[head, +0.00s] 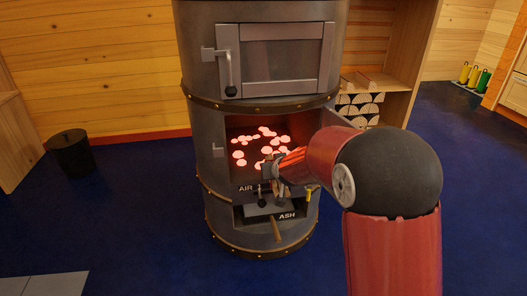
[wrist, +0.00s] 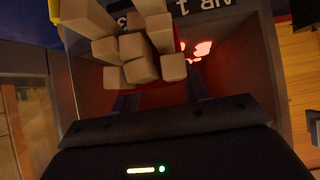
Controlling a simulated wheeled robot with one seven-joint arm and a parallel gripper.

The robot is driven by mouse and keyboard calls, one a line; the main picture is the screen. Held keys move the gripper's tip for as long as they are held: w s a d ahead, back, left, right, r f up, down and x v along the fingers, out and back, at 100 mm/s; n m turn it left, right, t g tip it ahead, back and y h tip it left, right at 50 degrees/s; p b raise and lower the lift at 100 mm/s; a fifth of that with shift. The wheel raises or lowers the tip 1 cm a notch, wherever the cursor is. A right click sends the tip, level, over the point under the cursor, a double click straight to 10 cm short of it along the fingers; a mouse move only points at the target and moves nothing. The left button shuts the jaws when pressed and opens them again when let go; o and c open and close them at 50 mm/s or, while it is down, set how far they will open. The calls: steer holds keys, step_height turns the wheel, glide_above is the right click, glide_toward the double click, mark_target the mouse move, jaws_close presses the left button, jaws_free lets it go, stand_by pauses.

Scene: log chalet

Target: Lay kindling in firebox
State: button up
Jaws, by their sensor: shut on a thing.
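My gripper (head: 272,168) is at the mouth of the firebox (head: 236,128), in the lower body of the grey round stove (head: 200,130). Glowing embers (head: 260,135) lie inside; some also show in the wrist view (wrist: 201,50). In the wrist view my gripper (wrist: 162,97) is shut on a bundle of kindling (wrist: 137,45), several pale square sticks seen end-on. A red strip or surface shows just below the sticks. In the head view my gripper and arm largely hide the kindling, so I cannot tell how far inside it is.
The upper stove door (head: 285,58) is shut. Below the firebox are the AIR label and the ash drawer (head: 268,212) with a projecting handle. A log shelf (head: 385,82) stands behind right, a black bucket (head: 70,153) at left.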

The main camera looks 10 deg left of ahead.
steer(key=w+a, duration=0.1)
steer(key=w, duration=0.4)
steer(key=w+a, duration=0.2)
steer(key=w, duration=0.4)
steer(key=w+a, duration=0.2)
steer(key=w, duration=0.4)
steer(key=shift+f, duration=1.7)
steer(key=shift+f+b, duration=0.15)
steer(key=shift+b, duration=0.15)
steer(key=o, duration=1.1)
